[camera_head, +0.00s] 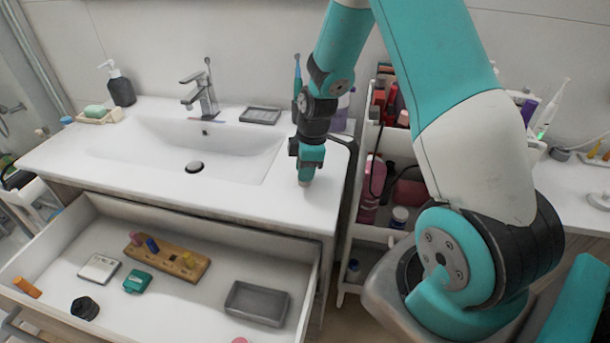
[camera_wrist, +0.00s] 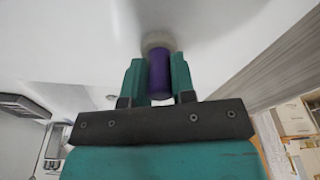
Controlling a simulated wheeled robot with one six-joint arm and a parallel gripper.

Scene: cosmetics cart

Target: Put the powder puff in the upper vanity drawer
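My gripper (camera_head: 308,166) points down over the counter, right of the sink basin. In the wrist view my gripper (camera_wrist: 159,80) has its teal fingers closed against both sides of a purple handle. The handle ends in a pale round pad; together they look like the powder puff (camera_wrist: 159,72). The pad is at or just above the white surface; I cannot tell if it touches. In the head view the puff is mostly hidden by the fingers. The upper vanity drawer (camera_head: 215,222) is pulled open below the counter, to the left.
The drawer holds a wooden block with pegs (camera_head: 168,262), a grey tray (camera_head: 256,304), a teal box (camera_head: 137,281), a white box (camera_head: 99,268) and a black jar (camera_head: 85,308). Bare floor shows between them. A toothbrush (camera_head: 297,78) stands behind my gripper; a cosmetics cart (camera_head: 350,235) is right.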

